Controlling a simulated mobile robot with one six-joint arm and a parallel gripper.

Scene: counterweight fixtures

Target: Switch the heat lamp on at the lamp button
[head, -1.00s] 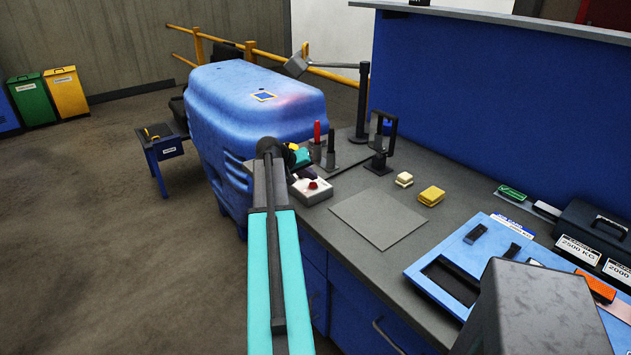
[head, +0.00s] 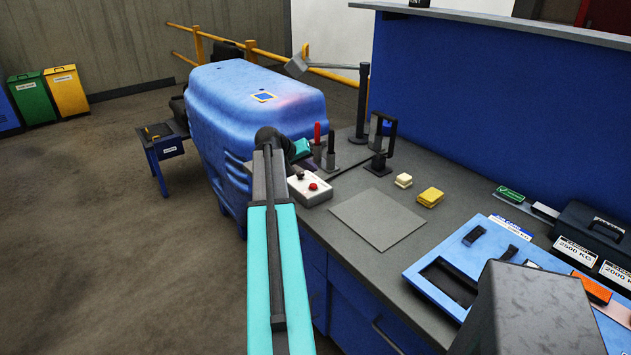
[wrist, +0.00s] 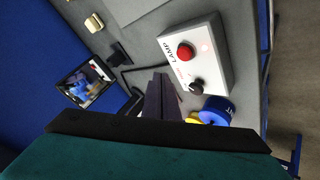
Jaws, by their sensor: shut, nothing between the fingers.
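The lamp box (head: 318,195) is a white control box on the counter's near left corner, with a red button (head: 313,186). In the wrist view the box (wrist: 216,64) is labelled LAMP and carries the red button (wrist: 185,51) and a black knob (wrist: 196,87). My gripper (wrist: 162,88) is shut and empty, its tips beside the box and apart from the red button in the picture. The heat lamp head (head: 296,66) hangs on a stand above the blue counterweight (head: 240,115), which shows a pinkish patch.
Red and black handled tools (head: 317,133) stand behind the box. A black stand (head: 381,150), yellow blocks (head: 431,197) and a bare grey mat (head: 377,219) lie to the right. A blue tray (head: 425,277) is at the near right.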

